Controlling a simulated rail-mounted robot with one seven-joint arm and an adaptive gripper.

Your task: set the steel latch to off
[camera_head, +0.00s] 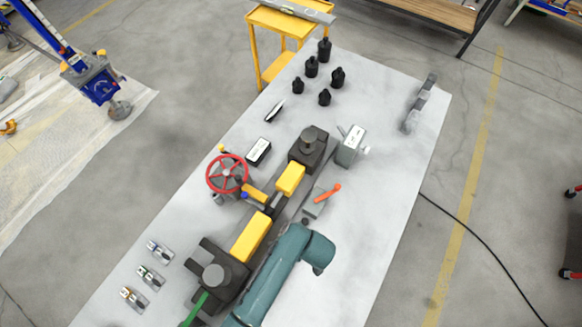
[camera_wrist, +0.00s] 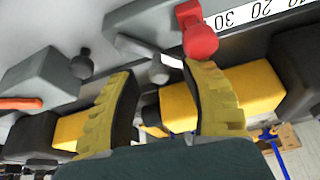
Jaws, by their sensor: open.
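A pale steel bar (camera_wrist: 150,50) slants across the upper middle of the wrist view, with a rounded grey knob (camera_wrist: 158,73) close by. I cannot tell for sure that this is the steel latch, and no on or off mark can be read. In the head view, a grey box with a white label (camera_head: 352,143) has a thin pale lever and a pale knob; it may carry the latch. My gripper (camera_wrist: 160,80) is open, its yellow-padded fingers apart on either side of the knob in the picture. Contact cannot be told. The fingers are hidden in the head view.
An orange lever (camera_head: 327,193) sits on a grey block. A red handwheel (camera_head: 227,174) stands left of the dark-and-yellow jack assembly (camera_head: 250,238). A red knob (camera_wrist: 198,32) lies by a numbered scale (camera_wrist: 245,14).

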